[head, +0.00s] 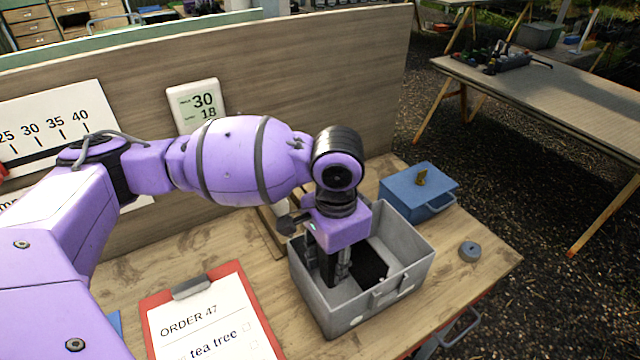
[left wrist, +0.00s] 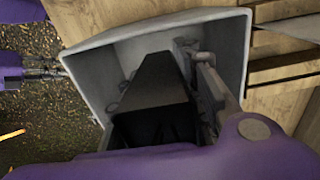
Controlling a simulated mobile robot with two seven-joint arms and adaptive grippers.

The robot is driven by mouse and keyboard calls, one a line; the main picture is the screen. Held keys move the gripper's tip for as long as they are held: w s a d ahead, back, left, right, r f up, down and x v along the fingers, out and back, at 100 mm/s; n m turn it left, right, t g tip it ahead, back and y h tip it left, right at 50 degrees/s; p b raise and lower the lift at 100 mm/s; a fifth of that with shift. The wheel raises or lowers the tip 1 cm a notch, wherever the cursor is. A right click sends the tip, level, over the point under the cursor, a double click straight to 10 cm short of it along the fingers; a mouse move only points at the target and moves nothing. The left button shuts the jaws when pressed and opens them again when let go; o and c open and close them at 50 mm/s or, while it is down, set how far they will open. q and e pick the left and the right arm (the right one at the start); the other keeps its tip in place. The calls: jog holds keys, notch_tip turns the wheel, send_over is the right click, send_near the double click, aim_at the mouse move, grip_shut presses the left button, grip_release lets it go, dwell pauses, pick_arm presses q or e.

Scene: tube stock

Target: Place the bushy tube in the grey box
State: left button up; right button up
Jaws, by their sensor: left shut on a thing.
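The grey box (head: 410,281) stands on the bench with its top open; its wall also fills much of the left wrist view (left wrist: 88,58). My left gripper (head: 335,272) points down inside the box. It is shut on a black tapered tube (left wrist: 158,85), which shows in the head view as a dark shape (head: 368,264) beside the fingers. No foliage shows on it, so I cannot tell that it is the bushy one. Whether it touches the box floor is unclear. A small purple and dark part of mine, apparently my right gripper (left wrist: 48,71), shows outside the box.
A blue box (head: 412,188) with a brass-coloured piece on its lid stands behind the grey box. A small grey round weight (head: 469,251) lies to the right. A wooden panel (head: 300,85) closes the back.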

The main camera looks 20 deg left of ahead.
aim_at(332, 280)
pick_arm(q)
notch_tip(332, 280, down, 6)
jog(key=shift+w+r+b, duration=0.1)
jog(key=shift+b, duration=0.25)
jog(key=shift+f, duration=0.2)
jog(key=o, duration=1.3)
jog(key=shift+r, duration=0.1)
notch_tip(332, 280, up, 12)
jog(key=shift+r+p, duration=0.1)
jog(key=shift+p, duration=0.65)
